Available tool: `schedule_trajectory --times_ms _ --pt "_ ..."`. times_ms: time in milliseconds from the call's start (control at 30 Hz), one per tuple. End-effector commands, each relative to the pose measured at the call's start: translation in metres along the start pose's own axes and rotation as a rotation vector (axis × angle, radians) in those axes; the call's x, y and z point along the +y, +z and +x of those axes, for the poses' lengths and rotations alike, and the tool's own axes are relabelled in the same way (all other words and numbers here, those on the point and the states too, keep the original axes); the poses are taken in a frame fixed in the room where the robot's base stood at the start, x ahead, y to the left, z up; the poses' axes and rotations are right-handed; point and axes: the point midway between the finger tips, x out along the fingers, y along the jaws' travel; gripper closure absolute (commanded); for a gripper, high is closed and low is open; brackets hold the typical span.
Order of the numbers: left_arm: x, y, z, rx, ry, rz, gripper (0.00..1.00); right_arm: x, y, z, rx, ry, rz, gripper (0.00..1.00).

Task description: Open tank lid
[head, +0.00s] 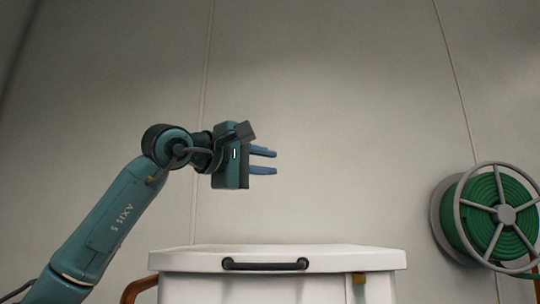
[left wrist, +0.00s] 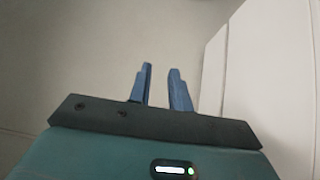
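The white tank (head: 250,290) stands at the bottom centre of the head view, its lower part cut off by the frame. Its white lid (head: 190,260) lies flat and closed on top. A dark bar handle (head: 265,264) runs along the lid's front edge. My left gripper (head: 275,161) is above the lid, clear of it, with its blue fingers pointing right. In the left wrist view, its fingers (left wrist: 160,70) are apart with nothing between them. A white block at the right of that view (left wrist: 270,75) looks like the tank. My right gripper is not in view.
A green hose reel (head: 497,215) is at the wall on the right. A small brass-coloured fitting (head: 359,278) sits under the lid's right front. An orange-brown pipe (head: 138,288) is at the tank's left. The space above the lid is free apart from my left gripper.

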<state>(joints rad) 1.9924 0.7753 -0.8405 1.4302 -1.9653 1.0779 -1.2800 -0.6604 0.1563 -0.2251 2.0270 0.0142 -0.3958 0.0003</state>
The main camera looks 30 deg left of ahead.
Motion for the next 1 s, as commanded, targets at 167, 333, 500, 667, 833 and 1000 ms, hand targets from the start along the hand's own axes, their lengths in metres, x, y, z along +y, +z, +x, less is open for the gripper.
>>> schedule_trajectory --times_ms 167,333,500,667,833,1000 --pt "0.0007 -0.0002 0.0135 0.001 0.0 0.001 0.8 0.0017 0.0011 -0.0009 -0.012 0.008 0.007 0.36" --pt "-0.0002 -0.0002 0.0155 0.001 0.001 0.001 0.8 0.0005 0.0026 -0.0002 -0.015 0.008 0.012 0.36" --pt "-0.0002 -0.0001 0.0153 0.0 0.001 0.001 0.83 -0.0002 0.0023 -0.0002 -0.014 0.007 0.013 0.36" --pt "0.0 -0.0001 0.0151 0.0 0.001 0.001 0.97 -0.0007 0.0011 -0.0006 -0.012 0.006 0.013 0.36" --pt "0.0001 -0.0001 0.015 0.0 0.001 0.001 1.0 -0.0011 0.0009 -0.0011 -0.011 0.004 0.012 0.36" --pt "0.0001 -0.0001 0.0149 0.0 0.001 0.001 1.0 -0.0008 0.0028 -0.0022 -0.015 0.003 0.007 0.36"
